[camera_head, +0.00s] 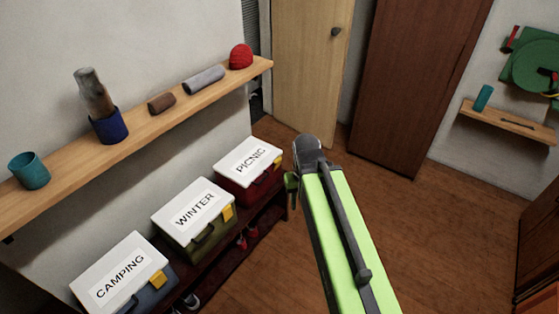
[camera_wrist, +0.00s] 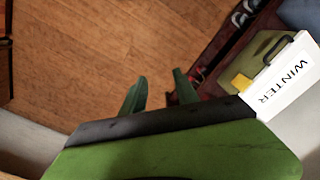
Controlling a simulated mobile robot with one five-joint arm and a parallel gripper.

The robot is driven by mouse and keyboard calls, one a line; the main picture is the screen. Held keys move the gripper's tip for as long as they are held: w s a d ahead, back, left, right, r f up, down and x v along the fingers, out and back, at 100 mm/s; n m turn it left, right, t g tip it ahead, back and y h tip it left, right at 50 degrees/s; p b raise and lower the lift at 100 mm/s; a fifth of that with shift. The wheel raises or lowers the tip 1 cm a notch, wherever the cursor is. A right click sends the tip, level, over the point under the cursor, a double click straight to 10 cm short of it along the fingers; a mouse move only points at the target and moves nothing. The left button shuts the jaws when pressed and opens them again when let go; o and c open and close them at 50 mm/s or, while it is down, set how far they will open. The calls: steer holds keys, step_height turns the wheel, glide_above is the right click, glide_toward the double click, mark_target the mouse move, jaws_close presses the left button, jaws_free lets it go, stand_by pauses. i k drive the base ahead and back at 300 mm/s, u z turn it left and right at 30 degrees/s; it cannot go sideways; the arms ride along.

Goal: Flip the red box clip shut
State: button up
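The red box (camera_head: 239,190) with a white lid marked PICNIC stands at the far end of a row of boxes on a low dark red shelf in the head view. Its yellow clip (camera_head: 278,161) is at the front edge of the lid; I cannot tell its exact angle. My gripper (camera_head: 291,188) is just right of the red box, apparently apart from it. In the wrist view my gripper (camera_wrist: 160,82) has two green fingers spread with a gap, and nothing is between them. The red box is not visible in the wrist view.
The WINTER box (camera_head: 195,217) and the CAMPING box (camera_head: 125,275) stand nearer in the row, with yellow clips. A wall shelf (camera_head: 150,122) above the boxes carries cups and rolls. Shoes sit below the boxes. The wooden floor (camera_head: 430,230) on the right is clear.

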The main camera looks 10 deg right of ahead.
mark_target(277, 162)
steer(key=u, duration=0.4)
steer(key=k, duration=1.35)
steer(key=u, duration=0.1)
steer(key=i, duration=1.25)
steer(key=u, duration=0.45)
steer(key=i, duration=0.7)
steer(key=u, duration=0.6)
